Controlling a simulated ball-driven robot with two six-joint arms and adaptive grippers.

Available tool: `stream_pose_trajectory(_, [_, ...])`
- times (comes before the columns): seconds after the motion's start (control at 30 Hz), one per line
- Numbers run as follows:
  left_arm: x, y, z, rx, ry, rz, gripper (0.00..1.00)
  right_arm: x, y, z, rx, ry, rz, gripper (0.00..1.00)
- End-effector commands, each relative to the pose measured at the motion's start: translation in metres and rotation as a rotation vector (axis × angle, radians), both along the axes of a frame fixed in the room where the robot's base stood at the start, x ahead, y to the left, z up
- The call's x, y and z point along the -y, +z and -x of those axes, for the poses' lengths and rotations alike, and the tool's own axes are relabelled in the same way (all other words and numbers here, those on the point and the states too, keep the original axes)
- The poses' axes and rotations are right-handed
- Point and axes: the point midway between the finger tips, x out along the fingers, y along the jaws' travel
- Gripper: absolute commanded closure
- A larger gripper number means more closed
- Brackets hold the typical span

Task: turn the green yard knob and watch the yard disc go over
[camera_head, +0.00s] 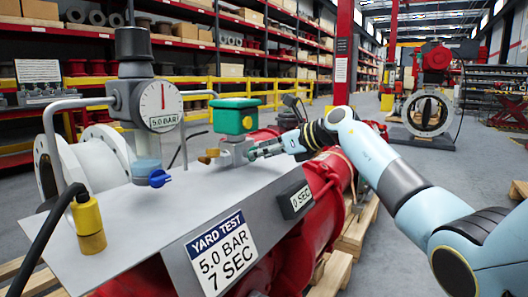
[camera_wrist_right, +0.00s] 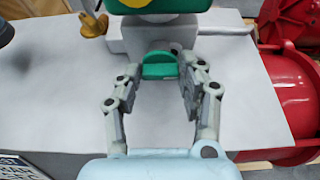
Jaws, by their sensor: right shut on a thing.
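My right gripper (camera_head: 256,151) reaches in from the right across the grey panel. In the right wrist view its fingers (camera_wrist_right: 163,70) are closed on the knob, one on each side. In the head view the fingers hide most of the knob. A white flanged valve with a round disc (camera_head: 427,112) stands on the floor at the back right; I cannot tell whether this is the yard disc. My left gripper is not in view.
A gauge (camera_head: 163,102) marked 5.0 BAR stands at the panel's left. A blue tap (camera_head: 159,178) and a yellow plug (camera_head: 89,225) are near it. A small display (camera_head: 301,199) reads 0 SEC. A sign (camera_head: 222,254) reads YARD TEST, 5.0 BAR, 7 SEC.

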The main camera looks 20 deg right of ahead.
Motion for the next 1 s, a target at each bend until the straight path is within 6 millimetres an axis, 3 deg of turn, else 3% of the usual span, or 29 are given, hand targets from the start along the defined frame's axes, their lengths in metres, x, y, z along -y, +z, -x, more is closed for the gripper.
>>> stream_pose_trajectory(0.53, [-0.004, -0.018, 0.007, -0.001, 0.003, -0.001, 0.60, -0.004, -0.001, 0.003, 0.209, 0.001, 0.268, 0.92])
stream_pose_trajectory(1.0, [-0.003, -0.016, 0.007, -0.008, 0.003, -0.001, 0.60, -0.006, -0.003, 0.005, 0.353, 0.000, 0.453, 0.92])
